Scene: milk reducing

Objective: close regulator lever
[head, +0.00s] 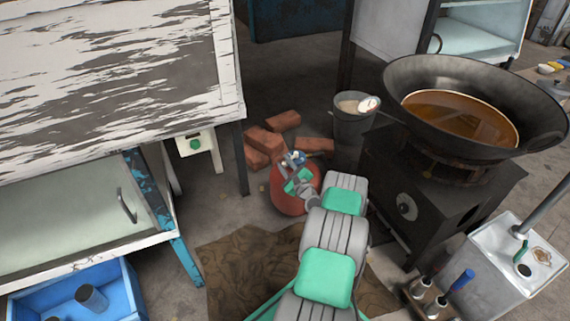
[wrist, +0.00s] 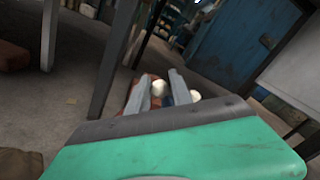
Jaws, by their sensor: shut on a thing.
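A red gas cylinder (head: 290,202) stands on the floor in the middle of the head view, partly covered by my arm. The regulator sits on its top, where small blue and white parts show. My gripper (head: 297,160) is down at the cylinder top, with its fingers at the regulator. In the wrist view, my two grey fingers (wrist: 160,88) are around part of the regulator, a little apart. A pale round knob (wrist: 159,88) shows between them and another (wrist: 194,96) just right of them. The lever's exact position is hidden by the fingers.
Red bricks (head: 268,140) lie behind and left of the cylinder. A dark bucket (head: 352,128) stands behind right. A black stove (head: 430,185) with a large wok (head: 400,90) is to the right. A white cabinet (head: 110,80) and its leg (head: 240,160) are to the left.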

